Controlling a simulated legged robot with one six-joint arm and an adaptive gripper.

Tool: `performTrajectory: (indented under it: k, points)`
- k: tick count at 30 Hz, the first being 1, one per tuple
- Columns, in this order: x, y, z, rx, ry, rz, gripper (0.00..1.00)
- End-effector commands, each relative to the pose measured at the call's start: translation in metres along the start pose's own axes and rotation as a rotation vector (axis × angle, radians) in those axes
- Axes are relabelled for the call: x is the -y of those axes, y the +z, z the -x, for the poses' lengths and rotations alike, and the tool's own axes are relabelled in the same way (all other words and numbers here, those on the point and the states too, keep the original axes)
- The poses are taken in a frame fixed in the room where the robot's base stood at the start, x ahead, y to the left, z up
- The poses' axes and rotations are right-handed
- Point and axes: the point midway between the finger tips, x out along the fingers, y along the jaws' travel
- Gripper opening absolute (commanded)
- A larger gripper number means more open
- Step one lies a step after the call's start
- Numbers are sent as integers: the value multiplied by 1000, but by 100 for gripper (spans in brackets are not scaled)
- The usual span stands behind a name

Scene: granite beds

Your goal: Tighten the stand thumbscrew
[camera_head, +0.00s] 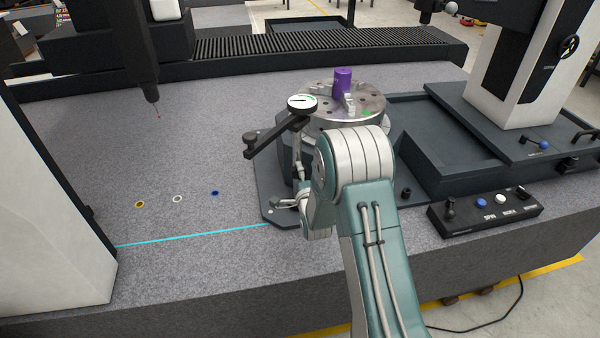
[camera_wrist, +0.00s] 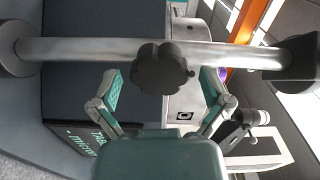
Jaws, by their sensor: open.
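The thumbscrew, a black lobed knob (camera_wrist: 160,68), sits on a grey metal bar (camera_wrist: 85,50) in the wrist view. My open gripper (camera_wrist: 160,78) has one finger on each side of the knob, with clear gaps to it. The bar crosses beyond the fingertips. In the head view my gripper (camera_head: 288,204) is low beside the dark base plate, partly hidden by my wrist. The stand's black arm (camera_head: 272,138) and its dial gauge (camera_head: 302,101) show above it. I cannot make out the thumbscrew in the head view.
A round metal table (camera_head: 365,108) carries a purple cylinder (camera_head: 342,82) just behind my arm. A control box (camera_head: 485,212) lies to the right. A probe (camera_head: 150,95) hangs at the upper left. The granite (camera_head: 185,155) left of the stand is mostly clear, with small coloured rings.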

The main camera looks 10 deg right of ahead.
Motion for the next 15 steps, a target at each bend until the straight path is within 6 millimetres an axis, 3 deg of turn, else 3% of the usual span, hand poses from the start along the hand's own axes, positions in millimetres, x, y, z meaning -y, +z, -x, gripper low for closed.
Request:
performTrajectory:
  k: [15]
  points:
    - [0, 0, 51, 0, 1, 1, 98]
